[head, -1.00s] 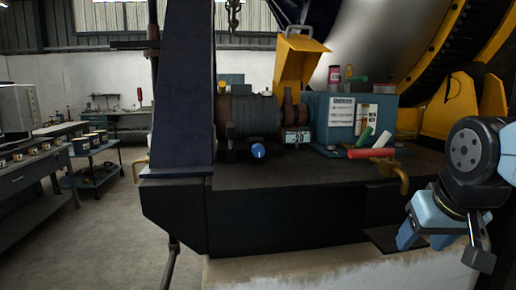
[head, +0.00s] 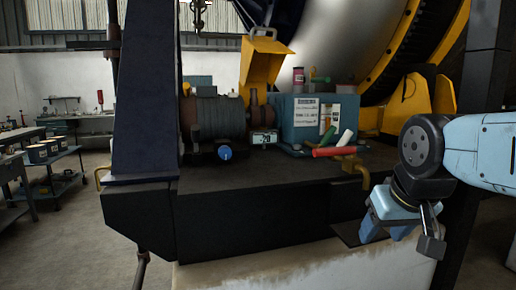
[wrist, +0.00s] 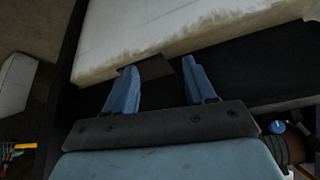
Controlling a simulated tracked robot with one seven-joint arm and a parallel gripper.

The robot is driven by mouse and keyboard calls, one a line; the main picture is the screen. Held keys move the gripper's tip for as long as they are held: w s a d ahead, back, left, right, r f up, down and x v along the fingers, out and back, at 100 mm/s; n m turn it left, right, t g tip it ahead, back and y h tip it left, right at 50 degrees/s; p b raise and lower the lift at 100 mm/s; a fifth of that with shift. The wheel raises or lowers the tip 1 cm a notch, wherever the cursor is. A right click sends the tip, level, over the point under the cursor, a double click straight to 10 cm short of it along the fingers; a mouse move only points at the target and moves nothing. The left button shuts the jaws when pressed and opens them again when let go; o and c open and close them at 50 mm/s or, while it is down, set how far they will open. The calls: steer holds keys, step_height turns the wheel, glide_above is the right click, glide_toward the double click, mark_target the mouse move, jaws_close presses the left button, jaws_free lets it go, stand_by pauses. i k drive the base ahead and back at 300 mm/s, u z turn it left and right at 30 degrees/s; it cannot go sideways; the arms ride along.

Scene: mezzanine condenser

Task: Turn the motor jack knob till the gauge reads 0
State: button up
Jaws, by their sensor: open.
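The blue motor jack knob (head: 225,152) faces me on a dark mount at the foot of the motor, on the dark bench top. It also shows at the right edge of the wrist view (wrist: 277,127). The gauge (head: 263,139) is a small pale display just right of the knob; it seems to read 20, though the digits are small and any sign is unclear. My gripper (head: 388,233) is open and empty, pointing down in front of the bench's right part, well right of and lower than the knob. Its two blue fingers show apart in the wrist view (wrist: 158,66).
The ribbed motor (head: 220,117) stands behind the knob. A teal box (head: 300,125), a red cylinder (head: 334,151) and a brass tap-like fitting (head: 352,168) are to the right. A dark blue column (head: 146,90) rises at left. The bench top before the knob is clear.

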mark_target(225, 153)
steer(key=k, duration=1)
steer(key=u, duration=0.85)
steer(key=i, duration=0.7)
steer(key=u, duration=0.2)
